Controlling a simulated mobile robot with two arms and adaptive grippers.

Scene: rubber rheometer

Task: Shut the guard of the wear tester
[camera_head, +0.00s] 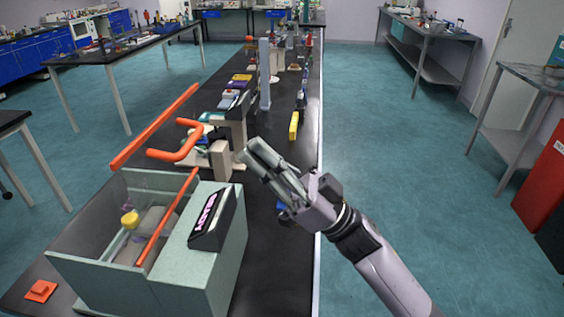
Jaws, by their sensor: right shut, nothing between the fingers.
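The wear tester (195,285) is a pale green box at the near left of the black bench, with a dark slanted display (215,218) on its right part. Its left part has clear walls around a yellow piece (130,219). An orange bar (167,215) runs along the clear part's right edge. A second long orange bar (155,127) and a bent orange handle (180,146) stand up above the box; they look like the raised guard, whose clear panel is hard to make out. My right gripper (252,153) is shut and empty, right of the handle and apart from it. My left gripper is out of view.
A beige instrument (222,160) stands on the bench (280,255) just behind the tester, close to my right fingertips. A yellow block (294,125) and several devices lie farther back. A small orange piece (41,291) lies at the front left. Open floor (400,150) is on the right.

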